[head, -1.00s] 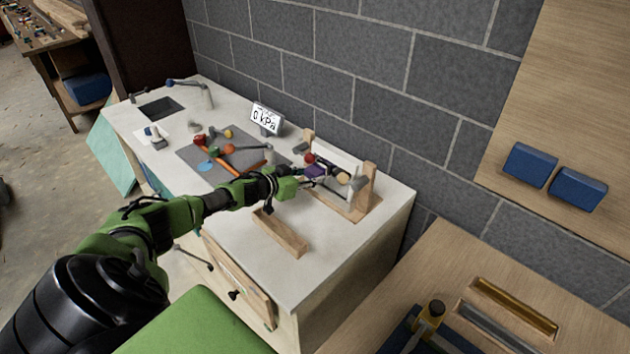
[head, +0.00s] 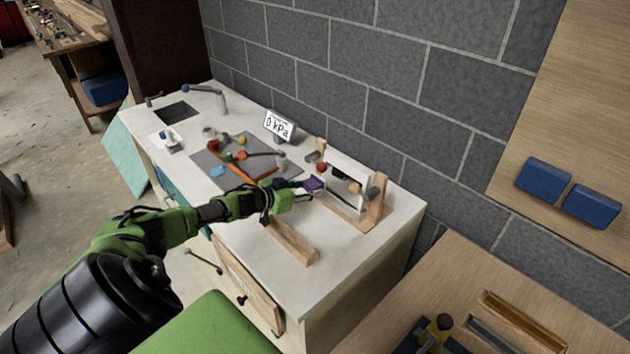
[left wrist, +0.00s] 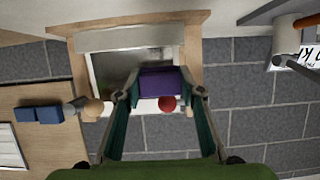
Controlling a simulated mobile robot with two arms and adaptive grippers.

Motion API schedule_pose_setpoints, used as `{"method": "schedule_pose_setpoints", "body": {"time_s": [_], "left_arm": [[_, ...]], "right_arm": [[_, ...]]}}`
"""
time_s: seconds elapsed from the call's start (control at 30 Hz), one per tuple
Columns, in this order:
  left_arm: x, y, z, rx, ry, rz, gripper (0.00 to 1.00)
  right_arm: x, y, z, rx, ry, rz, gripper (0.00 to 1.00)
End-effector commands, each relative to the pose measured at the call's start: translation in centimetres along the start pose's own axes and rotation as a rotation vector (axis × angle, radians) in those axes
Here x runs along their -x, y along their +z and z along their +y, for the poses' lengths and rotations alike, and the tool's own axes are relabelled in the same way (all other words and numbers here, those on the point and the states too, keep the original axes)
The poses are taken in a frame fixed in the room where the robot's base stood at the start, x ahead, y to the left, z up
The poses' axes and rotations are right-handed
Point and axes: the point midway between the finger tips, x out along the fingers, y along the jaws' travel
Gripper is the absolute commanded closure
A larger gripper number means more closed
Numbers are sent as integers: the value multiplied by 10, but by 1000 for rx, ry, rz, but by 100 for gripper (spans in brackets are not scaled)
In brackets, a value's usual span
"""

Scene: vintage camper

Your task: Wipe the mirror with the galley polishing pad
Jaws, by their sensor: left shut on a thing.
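The mirror (head: 347,176) stands tilted in a wooden stand (head: 377,206) near the back right of the white counter. It also shows in the left wrist view (left wrist: 112,68), behind the pad. The polishing pad (head: 313,184) is a small purple block. My left gripper (head: 303,190) is shut on it and holds it in front of the mirror's left part. In the left wrist view the pad (left wrist: 165,83) sits between the two fingertips and covers part of the mirror. I cannot tell whether the pad touches the glass. My right gripper is in neither view.
A wooden block (head: 291,241) lies in front. The counter's front right is clear. A block wall (head: 390,90) rises behind.

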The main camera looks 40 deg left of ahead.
Motion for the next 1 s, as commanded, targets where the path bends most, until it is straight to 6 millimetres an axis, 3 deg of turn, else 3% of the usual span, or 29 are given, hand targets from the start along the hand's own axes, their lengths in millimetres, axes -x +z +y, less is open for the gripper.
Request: {"method": "schedule_pose_setpoints", "body": {"time_s": [0.2,0.57,1.0], "left_arm": [[17,6,0,-1,0,0,82],[19,7,0,-1,0,1,82],[46,18,-1,-1,0,1,82]], "right_arm": [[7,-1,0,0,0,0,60],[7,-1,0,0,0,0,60],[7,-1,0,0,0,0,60]]}}
